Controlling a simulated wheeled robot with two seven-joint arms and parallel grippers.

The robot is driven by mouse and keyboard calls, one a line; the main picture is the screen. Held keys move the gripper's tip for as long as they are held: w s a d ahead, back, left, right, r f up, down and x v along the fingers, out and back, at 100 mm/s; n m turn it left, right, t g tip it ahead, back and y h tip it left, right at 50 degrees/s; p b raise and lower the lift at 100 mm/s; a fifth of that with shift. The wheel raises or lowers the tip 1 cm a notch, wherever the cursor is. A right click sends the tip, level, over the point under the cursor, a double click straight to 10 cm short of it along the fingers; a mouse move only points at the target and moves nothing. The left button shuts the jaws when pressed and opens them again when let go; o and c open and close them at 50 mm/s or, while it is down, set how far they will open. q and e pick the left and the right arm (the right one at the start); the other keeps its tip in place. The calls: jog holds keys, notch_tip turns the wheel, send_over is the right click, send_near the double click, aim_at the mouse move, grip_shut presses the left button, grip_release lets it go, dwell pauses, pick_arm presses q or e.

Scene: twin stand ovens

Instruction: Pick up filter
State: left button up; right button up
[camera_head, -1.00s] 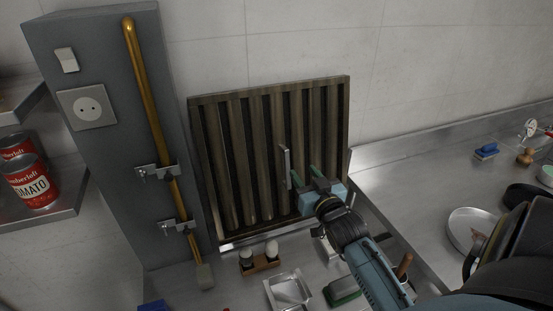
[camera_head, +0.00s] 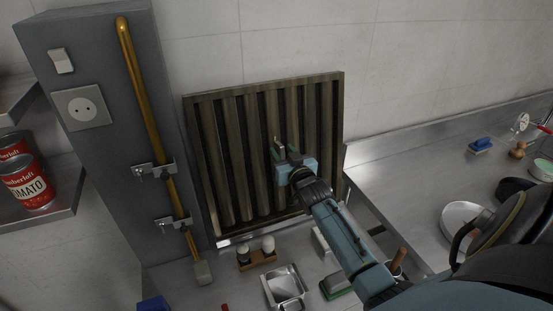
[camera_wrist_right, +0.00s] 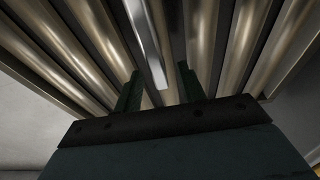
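The filter (camera_head: 232,165) is a square, dark, slatted metal panel leaning upright against the tiled wall. It has a small pale metal handle (camera_head: 277,143) near its middle. My right gripper (camera_head: 284,152) is in front of the filter, at the handle. In the right wrist view the two dark green fingers (camera_wrist_right: 159,72) are apart, and the handle (camera_wrist_right: 146,40) shows as a bright bar between them. I see gaps between the bar and the fingers. The lower end of the handle is close to the palm. My left gripper is not in view.
A grey pillar with a brass pipe (camera_head: 142,90) stands just left of the filter. Two shakers in a wooden holder (camera_head: 257,259), a metal tray (camera_head: 284,286) and a green sponge (camera_head: 338,287) lie below it. Plates and pans are at right. Tomato cans (camera_head: 27,188) sit on a left shelf.

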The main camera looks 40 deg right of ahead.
grip_shut()
dwell(1.4)
jog(key=shift+w+r, duration=0.1)
jog(key=shift+r, duration=0.2)
